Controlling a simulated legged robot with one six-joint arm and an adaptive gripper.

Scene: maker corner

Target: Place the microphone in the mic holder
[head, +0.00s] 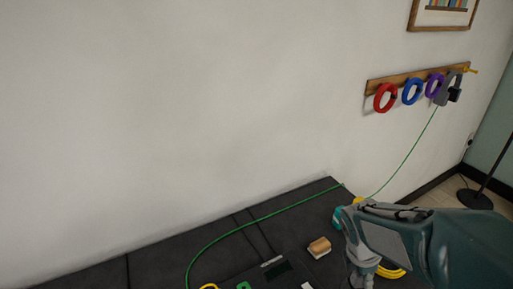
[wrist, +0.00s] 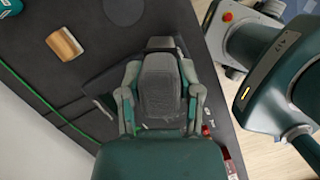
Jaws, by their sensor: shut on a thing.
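In the wrist view my gripper (wrist: 162,78) is over the dark table. Its two jointed grey-and-teal fingers stand on either side of a dark grey, rough-surfaced form. My gripper is closed, but I cannot make out for sure that this form is the microphone. In the head view my arm comes in from the lower right and its own links largely hide the gripper end. I cannot pick out the mic holder with certainty in either view.
The dark table (head: 160,262) carries a wooden-topped block (head: 319,246) and a long green cable (head: 235,230). A yellow coil (head: 392,273) lies partly behind my arm. A wall rack (head: 398,78) holds red, blue and purple rings. A lamp stand (head: 490,170) is at the far right.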

